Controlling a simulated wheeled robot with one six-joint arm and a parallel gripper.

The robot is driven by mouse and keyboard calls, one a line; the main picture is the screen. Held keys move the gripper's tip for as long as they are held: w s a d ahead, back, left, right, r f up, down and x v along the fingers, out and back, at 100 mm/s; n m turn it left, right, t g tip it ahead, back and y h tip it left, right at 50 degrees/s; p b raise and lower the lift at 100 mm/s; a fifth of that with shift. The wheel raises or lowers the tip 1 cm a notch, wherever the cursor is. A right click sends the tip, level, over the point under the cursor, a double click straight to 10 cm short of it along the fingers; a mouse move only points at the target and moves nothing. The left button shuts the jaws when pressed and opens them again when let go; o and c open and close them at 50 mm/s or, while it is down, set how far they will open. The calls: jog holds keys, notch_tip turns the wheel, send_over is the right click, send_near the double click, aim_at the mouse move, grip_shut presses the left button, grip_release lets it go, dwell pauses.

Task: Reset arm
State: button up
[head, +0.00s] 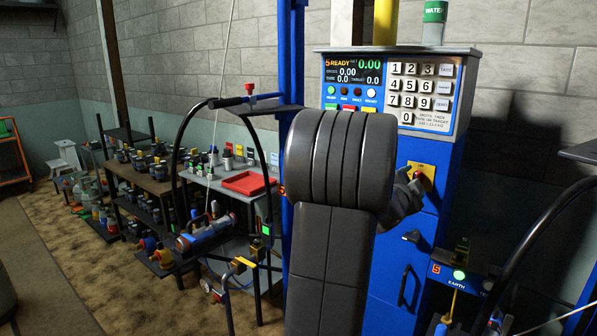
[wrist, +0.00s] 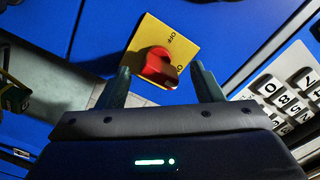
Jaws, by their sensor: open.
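My gripper (wrist: 160,68) is open in the wrist view, with one dark finger on each side of a red rotary knob (wrist: 158,66). The knob sits on a yellow plate (wrist: 148,36) on a blue cabinet face. I cannot tell whether the fingers touch the knob. In the head view my arm stands large in the middle and hides part of the blue cabinet (head: 408,262). There my gripper (head: 412,182) shows only partly, in front of the yellow plate (head: 427,174).
A keypad (head: 408,92) and a lit display reading READY (head: 353,72) are above the switch. A cabinet handle (head: 408,286) is below. A grey table with a red tray (head: 248,183) stands behind.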

jog(key=n+p, duration=1)
jog(key=p, duration=0.1)
jog(key=shift+f, duration=0.1)
dwell(0.5)
